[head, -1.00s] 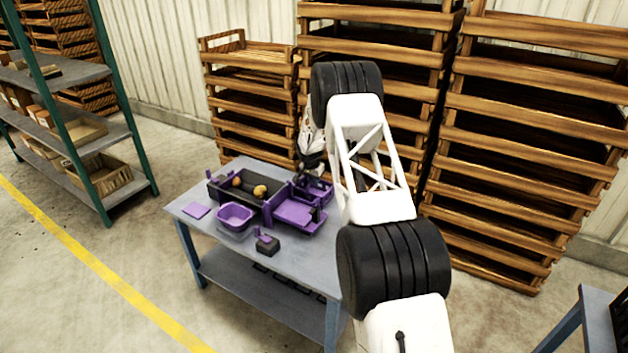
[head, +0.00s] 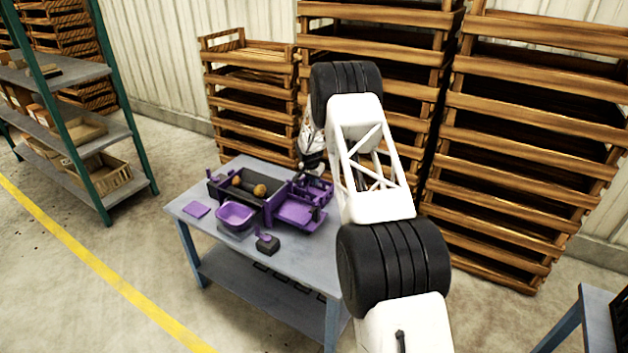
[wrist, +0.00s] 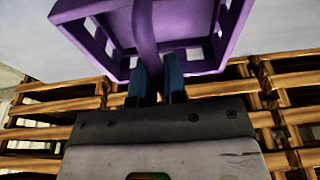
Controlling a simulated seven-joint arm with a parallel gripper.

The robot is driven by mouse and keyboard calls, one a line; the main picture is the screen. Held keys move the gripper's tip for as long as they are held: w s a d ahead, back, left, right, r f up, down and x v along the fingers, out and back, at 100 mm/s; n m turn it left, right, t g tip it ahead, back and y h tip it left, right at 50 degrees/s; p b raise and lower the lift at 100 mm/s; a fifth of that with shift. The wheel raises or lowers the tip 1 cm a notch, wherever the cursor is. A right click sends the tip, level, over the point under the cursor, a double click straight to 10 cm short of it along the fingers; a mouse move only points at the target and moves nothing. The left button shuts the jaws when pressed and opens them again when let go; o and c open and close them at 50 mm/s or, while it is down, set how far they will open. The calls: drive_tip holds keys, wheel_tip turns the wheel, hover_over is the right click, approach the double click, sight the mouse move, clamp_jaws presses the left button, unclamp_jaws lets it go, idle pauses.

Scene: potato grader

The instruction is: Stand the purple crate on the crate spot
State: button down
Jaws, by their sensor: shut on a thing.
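The purple crate (head: 319,187) is at the back right of the table, beside the grader, with slatted sides. In the wrist view the crate (wrist: 78,12) fills the top, and its handle bar runs down between my fingers. My gripper (wrist: 160,72) is shut on that bar. In the head view my gripper (head: 312,168) is partly hidden behind my arm, just above the crate. Whether the crate touches the table is unclear. A flat purple square (head: 196,210) lies bare at the table's left end; I cannot tell whether it is the crate spot.
The grader has a dark trough (head: 222,189) with potatoes and a purple tray (head: 296,214). A purple basin (head: 236,214) and a small dark box with a purple lever (head: 267,245) stand in front. Wooden crate stacks (head: 250,100) rise close behind the table (head: 300,262).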

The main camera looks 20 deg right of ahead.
drive_tip(key=shift+f, duration=0.3)
idle(0.6)
drive_tip(key=c, duration=1.1)
unclamp_jaws()
drive_tip(key=shift+r, duration=0.1)
drive_tip(key=shift+w+d+r+v, duration=0.1)
drive_tip(key=shift+w+d+v, duration=0.1)
drive_tip(key=shift+v, duration=1.25)
drive_tip(key=shift+w+d+r+v, duration=0.1)
drive_tip(key=shift+w+d+v, duration=0.15)
drive_tip(key=shift+v, duration=1.15)
drive_tip(key=shift+w+d+v, duration=0.2)
drive_tip(key=shift+v, duration=1.25)
